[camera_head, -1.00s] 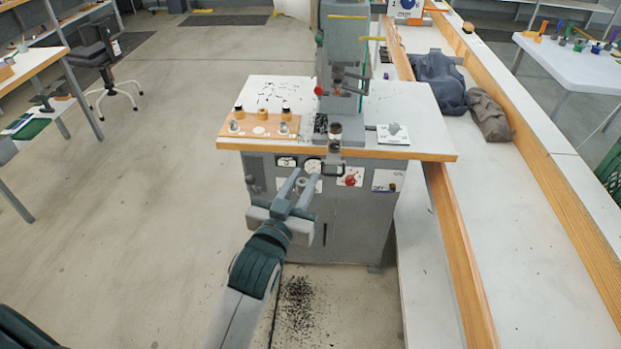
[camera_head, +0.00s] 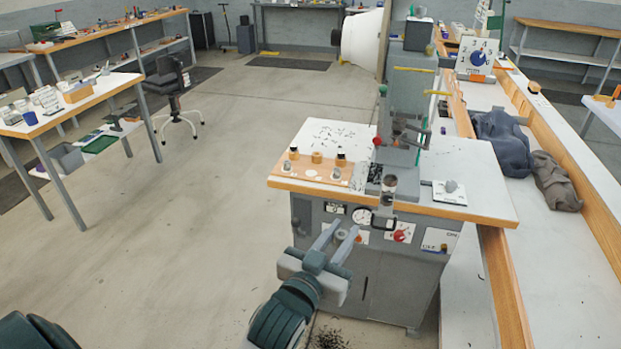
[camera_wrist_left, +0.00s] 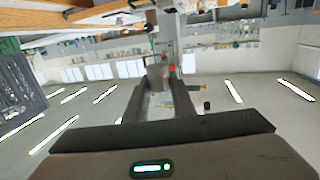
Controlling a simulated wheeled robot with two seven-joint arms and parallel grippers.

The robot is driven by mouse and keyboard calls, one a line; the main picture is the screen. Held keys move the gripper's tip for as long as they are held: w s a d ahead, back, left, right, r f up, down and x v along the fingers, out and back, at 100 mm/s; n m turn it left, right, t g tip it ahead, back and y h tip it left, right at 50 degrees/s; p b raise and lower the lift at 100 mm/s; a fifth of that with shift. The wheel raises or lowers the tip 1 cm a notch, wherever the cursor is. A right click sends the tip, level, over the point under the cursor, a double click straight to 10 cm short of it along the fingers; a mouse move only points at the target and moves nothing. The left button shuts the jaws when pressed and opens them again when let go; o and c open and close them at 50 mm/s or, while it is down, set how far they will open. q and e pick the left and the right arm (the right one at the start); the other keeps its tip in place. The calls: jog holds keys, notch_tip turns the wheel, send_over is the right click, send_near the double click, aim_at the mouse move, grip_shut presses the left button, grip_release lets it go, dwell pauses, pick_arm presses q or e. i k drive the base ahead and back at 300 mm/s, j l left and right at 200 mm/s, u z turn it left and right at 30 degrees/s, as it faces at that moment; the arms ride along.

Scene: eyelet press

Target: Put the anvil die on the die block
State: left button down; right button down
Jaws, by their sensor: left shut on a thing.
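My left gripper (camera_head: 336,234) reaches in from below, in front of the press's grey cabinet. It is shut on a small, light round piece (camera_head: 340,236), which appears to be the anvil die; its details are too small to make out. The gripper also shows in the left wrist view (camera_wrist_left: 160,98), where the held piece is hard to make out. The press (camera_head: 407,85) stands on the white table behind and above the gripper. A grey cylindrical post (camera_head: 388,188) at the table's front edge may be the die block; I cannot tell for sure. My right gripper is not in view.
A wooden board (camera_head: 325,183) with several small dies and a pale round spot lies left of the press. The white table's wooden front edge (camera_head: 450,210) stands between gripper and tabletop. A small plate with a grey knob (camera_head: 450,190) lies right. Dark cloth bags (camera_head: 505,138) lie farther right.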

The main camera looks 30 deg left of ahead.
aim_at(312, 173)
jog(key=i+j+u, duration=0.1)
jog(key=i+u, duration=0.2)
jog(key=i, duration=0.2)
jog(key=i+u, duration=0.35)
jog(key=i, duration=0.15)
jog(key=i+j+u, duration=0.15)
jog(key=i+u, duration=0.25)
jog(key=i, duration=0.15)
